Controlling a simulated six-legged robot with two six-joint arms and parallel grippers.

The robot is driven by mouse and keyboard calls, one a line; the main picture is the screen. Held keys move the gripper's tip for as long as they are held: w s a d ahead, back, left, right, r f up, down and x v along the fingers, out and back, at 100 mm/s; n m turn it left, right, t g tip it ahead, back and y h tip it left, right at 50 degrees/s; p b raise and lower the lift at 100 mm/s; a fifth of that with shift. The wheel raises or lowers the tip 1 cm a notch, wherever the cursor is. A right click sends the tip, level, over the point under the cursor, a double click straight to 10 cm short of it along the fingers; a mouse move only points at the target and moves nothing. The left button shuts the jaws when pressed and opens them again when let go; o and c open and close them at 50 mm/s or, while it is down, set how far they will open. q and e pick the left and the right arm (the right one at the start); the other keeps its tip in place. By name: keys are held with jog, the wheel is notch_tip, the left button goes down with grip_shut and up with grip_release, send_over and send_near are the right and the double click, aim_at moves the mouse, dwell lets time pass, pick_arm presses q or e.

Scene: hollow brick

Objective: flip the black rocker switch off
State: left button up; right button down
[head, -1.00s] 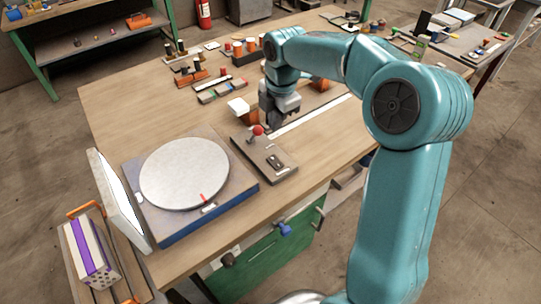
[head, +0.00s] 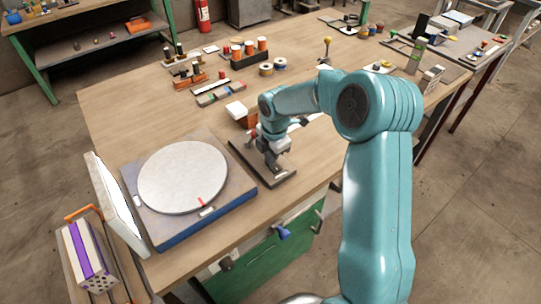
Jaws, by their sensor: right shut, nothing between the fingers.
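The dark switch panel (head: 279,179) lies flat on the wooden bench, right of the turntable. The black rocker switch on it is hidden behind my right gripper, so I cannot see which way it is tipped. My right gripper (head: 273,166) is shut and empty, pointing down over the near half of the panel. Its fingertips are at or just above the panel where the rocker sits; I cannot tell whether they touch. My left gripper is not in view.
A round pale turntable (head: 183,177) on a blue-edged base stands left of the panel. A white-topped orange block (head: 236,110) is behind the panel. Spools (head: 266,69) and small parts stand further back.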

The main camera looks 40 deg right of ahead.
jog(key=shift+f, duration=0.15)
jog(key=shift+w+a+f, duration=0.1)
jog(key=shift+f, duration=0.1)
dwell(0.4)
jog(key=shift+s+f, duration=0.1)
jog(key=shift+s, duration=0.4)
jog(key=shift+s+r, duration=0.2)
jog(key=shift+s, duration=0.2)
jog(key=shift+w, duration=0.15)
